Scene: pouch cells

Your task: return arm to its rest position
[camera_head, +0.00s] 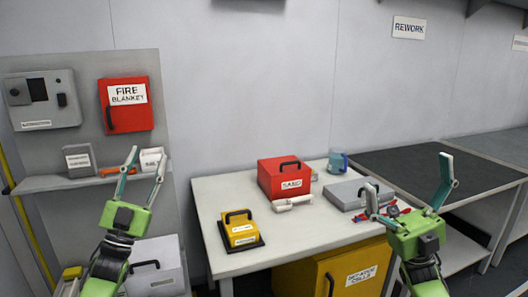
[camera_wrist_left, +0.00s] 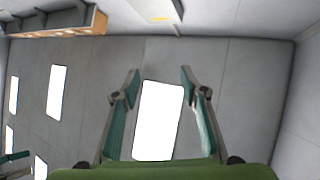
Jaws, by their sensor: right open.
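My left gripper (camera_head: 147,160) points upward at the left, in front of the wall panel and its shelf. Its two fingers stand apart with nothing held. In the left wrist view the left gripper (camera_wrist_left: 159,75) is also open, facing the ceiling, with only a bright ceiling light behind the gap. My right gripper (camera_head: 408,178) is raised in front of the table's right part. Its fingers are spread wide and it looks empty. It hides part of the table's right end.
The white table (camera_head: 290,225) carries a red SAND box (camera_head: 284,182), a yellow case (camera_head: 239,233), a grey case (camera_head: 350,196) and a blue mug (camera_head: 338,163). A FIRE BLANKET box (camera_head: 126,107) hangs above the shelf (camera_head: 70,183). A dark bench (camera_head: 410,165) stands at right.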

